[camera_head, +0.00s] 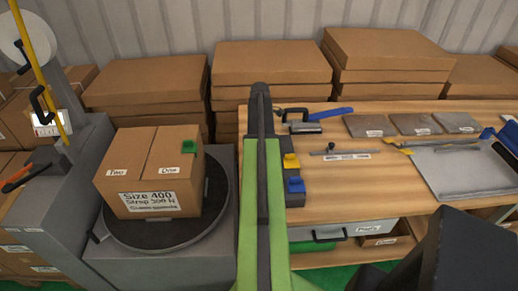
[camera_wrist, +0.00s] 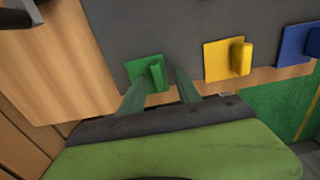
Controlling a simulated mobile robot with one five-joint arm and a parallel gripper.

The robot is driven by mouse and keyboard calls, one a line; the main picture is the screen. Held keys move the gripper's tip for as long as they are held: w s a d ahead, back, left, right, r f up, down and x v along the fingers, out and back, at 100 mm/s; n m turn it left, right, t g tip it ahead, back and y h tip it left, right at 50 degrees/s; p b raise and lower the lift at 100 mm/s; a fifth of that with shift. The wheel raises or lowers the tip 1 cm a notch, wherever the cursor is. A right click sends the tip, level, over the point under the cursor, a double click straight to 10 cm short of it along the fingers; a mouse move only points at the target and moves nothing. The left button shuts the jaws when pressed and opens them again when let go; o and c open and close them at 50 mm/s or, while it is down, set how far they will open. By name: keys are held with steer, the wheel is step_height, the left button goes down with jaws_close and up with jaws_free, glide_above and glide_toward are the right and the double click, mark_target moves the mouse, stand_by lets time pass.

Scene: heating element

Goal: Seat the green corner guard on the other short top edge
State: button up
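A green corner guard (camera_wrist: 146,70) lies on the dark grey holder (camera_wrist: 170,22) in the wrist view. My gripper (camera_wrist: 161,84) is open, with one finger on either side of the guard's raised tab; I cannot tell whether they touch it. In the head view my arm hides this guard and my gripper's fingertips. Another green corner guard (camera_head: 189,147) sits on the right short top edge of the cardboard box (camera_head: 150,168). The left short top edge is bare. The box stands on a round dark turntable (camera_head: 170,232).
A yellow guard (camera_head: 290,161) and a blue guard (camera_head: 295,185) sit on the same holder, right of the green one in the wrist view. A yellow strap (camera_head: 38,60) rises left of the box.

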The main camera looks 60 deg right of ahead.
jaws_close()
